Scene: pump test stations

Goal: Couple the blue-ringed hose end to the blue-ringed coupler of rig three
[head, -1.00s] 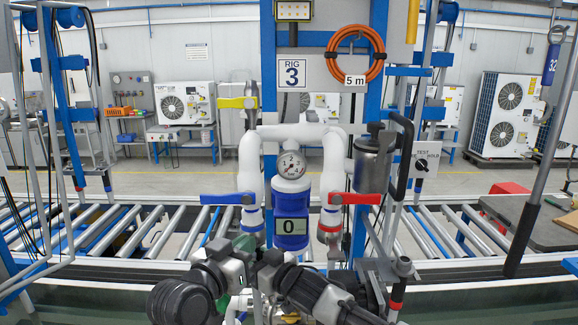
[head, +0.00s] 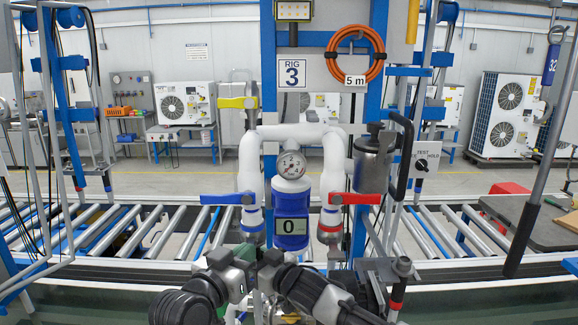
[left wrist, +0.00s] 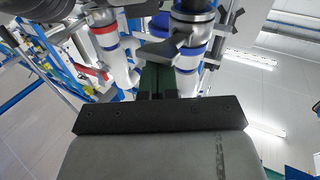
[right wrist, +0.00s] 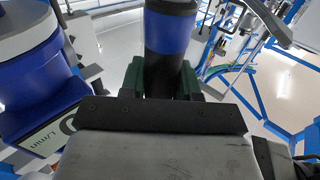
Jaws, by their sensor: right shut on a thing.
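Rig three's blue-ringed coupler (head: 251,222) hangs below the blue-handled valve on the left white pipe. The left wrist view shows blue-banded pipework (left wrist: 188,62) and a silver collar close beyond my left fingers. My left gripper (head: 246,272) is below this coupler; its dark green fingers look together with nothing visible between them. My right gripper (head: 264,262) is close beside it on the right. In the right wrist view it is shut on the dark, blue-ringed hose end (right wrist: 170,32). In the head view, the grippers hide the hose end, and its contact with the coupler cannot be told.
The red-ringed coupler (head: 329,232) hangs under the red valve handle (head: 355,198), right of my grippers. The blue flow meter (head: 291,218), reading 0, stands between the pipes.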

